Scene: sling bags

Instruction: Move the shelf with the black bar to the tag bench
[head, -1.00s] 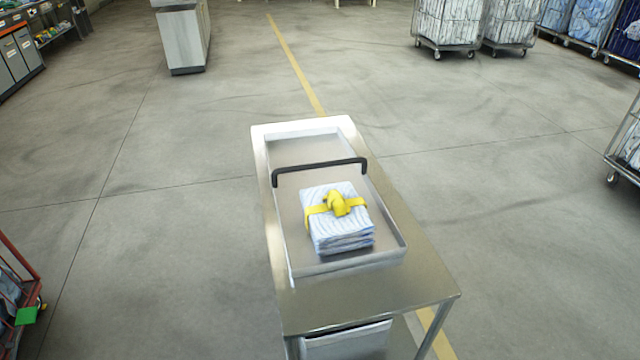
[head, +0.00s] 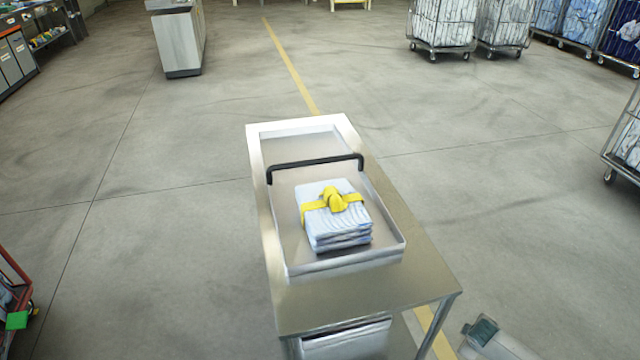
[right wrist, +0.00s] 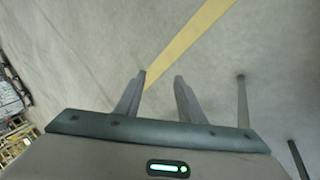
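A shallow metal tray-like shelf (head: 386,250) with a black bar (head: 316,163) arched across it lies on a steel table (head: 420,283). A folded blue-and-white striped stack (head: 340,229) tied with a yellow strap (head: 336,200) sits in it, in front of the bar. Part of my right arm shows at the bottom right of the head view, beside the table and apart from the shelf. In the right wrist view, my right gripper (right wrist: 160,82) has its fingers apart with only floor between them. My left gripper is out of view. I cannot tell which surface is the tag bench.
A grey bin (head: 348,342) sits under the table top. A grey cabinet (head: 180,42) stands at the back left. Wheeled linen cages (head: 440,28) stand at the back right, another (head: 626,145) at the right edge. A red cart (head: 14,300) is at the left edge. Floor around the table is open.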

